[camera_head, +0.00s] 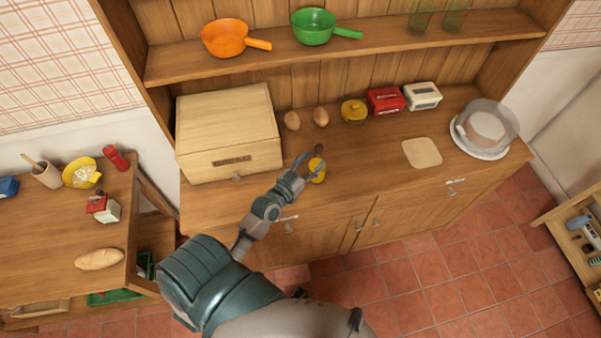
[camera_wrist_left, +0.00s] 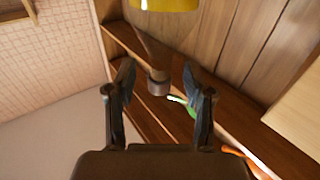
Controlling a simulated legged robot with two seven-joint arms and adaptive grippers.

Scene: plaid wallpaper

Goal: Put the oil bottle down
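The oil bottle (camera_head: 318,175) is yellow with a dark neck and cap, and is at the front part of the wooden counter (camera_head: 370,160). It looks upright; whether its base touches the counter is hard to tell. My left gripper (camera_head: 309,164) is at the bottle with its fingers spread. In the left wrist view, the bottle's yellow body (camera_wrist_left: 165,4) is cut by the top edge. Its brown neck and cap reach between the two fingers (camera_wrist_left: 159,78), with a visible gap on each side. My right gripper is not in view.
A wooden bread box (camera_head: 230,125) stands left of the bottle. A board (camera_head: 422,152) and covered cake (camera_head: 486,130) lie right. Counter between bottle and board is clear.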

